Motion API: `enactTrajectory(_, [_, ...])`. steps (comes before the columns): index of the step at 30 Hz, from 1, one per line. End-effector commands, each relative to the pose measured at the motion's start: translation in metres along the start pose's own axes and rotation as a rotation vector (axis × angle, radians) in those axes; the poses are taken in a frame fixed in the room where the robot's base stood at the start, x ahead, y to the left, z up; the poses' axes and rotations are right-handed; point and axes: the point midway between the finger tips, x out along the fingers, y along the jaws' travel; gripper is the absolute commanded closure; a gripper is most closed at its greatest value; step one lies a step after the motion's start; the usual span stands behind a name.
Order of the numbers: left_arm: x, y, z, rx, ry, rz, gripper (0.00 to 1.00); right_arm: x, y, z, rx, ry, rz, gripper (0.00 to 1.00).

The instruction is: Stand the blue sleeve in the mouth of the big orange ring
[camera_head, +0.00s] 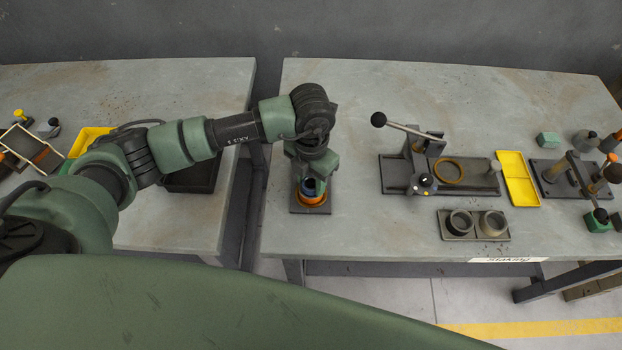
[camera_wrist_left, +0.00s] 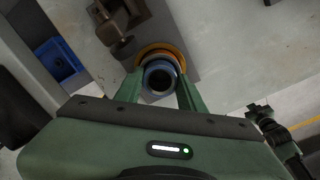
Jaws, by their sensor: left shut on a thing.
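My left gripper (camera_head: 310,180) points down over the left part of the middle table and is shut on the blue sleeve (camera_head: 311,187). The sleeve also shows between the fingers in the left wrist view (camera_wrist_left: 160,80), its round dark opening towards the camera. The big orange ring (camera_head: 312,199) lies on a dark square plate directly below the sleeve; its rim curves behind the sleeve in the left wrist view (camera_wrist_left: 158,50). The fingers and sleeve hide part of the ring's mouth, so I cannot tell whether the sleeve touches it. What seems my right gripper (camera_wrist_left: 259,112) is small and dark.
An arbor press (camera_head: 425,175) with a long lever stands to the right, an amber ring (camera_head: 449,171) on its base. A grey holder (camera_head: 474,226) with two round cups is in front. A yellow tray (camera_head: 518,178) lies further right.

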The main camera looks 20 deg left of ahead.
Motion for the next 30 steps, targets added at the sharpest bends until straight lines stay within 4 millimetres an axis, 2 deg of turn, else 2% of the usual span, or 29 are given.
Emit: enactTrajectory(30, [0.0013, 0.0001, 0.0003, 0.0, -0.001, 0.0, 1.0, 0.0049, 0.0002, 0.0, 0.0, 0.0, 0.0, 1.0])
